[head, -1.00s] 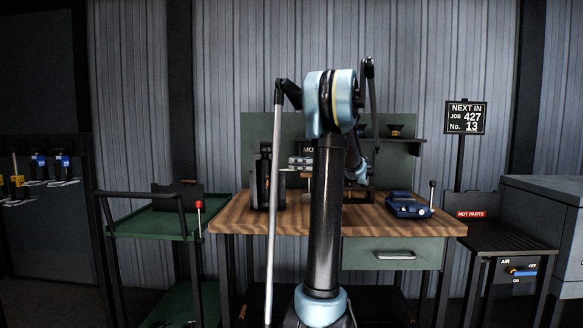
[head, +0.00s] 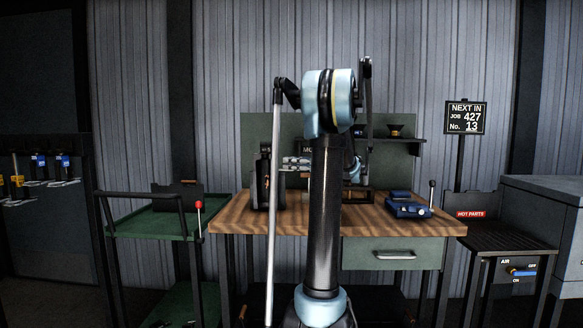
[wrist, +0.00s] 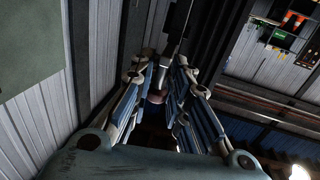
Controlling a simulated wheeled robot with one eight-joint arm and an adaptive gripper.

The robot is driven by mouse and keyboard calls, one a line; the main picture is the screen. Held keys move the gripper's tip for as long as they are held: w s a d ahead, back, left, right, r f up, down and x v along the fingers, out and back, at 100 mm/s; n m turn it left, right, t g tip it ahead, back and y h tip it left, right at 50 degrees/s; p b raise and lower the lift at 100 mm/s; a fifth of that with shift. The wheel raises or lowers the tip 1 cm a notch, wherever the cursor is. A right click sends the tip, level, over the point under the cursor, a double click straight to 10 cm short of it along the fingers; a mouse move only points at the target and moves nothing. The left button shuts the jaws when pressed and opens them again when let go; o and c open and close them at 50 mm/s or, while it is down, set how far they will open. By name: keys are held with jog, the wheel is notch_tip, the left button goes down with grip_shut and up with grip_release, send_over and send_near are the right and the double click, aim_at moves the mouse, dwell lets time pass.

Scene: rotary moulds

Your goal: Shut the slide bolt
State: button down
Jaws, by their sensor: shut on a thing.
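My gripper (wrist: 157,84) shows in the wrist view with its blue-and-grey linked fingers closed in around a small, dark, round-ended piece (wrist: 156,97). This may be the slide bolt's handle, but it is too dark to be sure. In the head view my gripper (head: 297,163) points left behind my arm, close to the dark upright mould (head: 265,183) on the bench's left side. The slide bolt itself cannot be made out in the head view. My arm hides the middle of the bench.
The wooden bench (head: 236,219) carries a blue device (head: 408,208) on its right. A green cart (head: 150,222) with a red-knobbed lever stands left. A hot parts rack (head: 500,240) and a job sign (head: 466,117) stand right.

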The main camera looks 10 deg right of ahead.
jog(key=shift+x, duration=1.35)
jog(key=shift+r, duration=0.15)
jog(key=c, duration=1.7)
grip_release()
jog(key=shift+a, duration=0.1)
jog(key=shift+s, duration=0.1)
jog(key=v, duration=1.2)
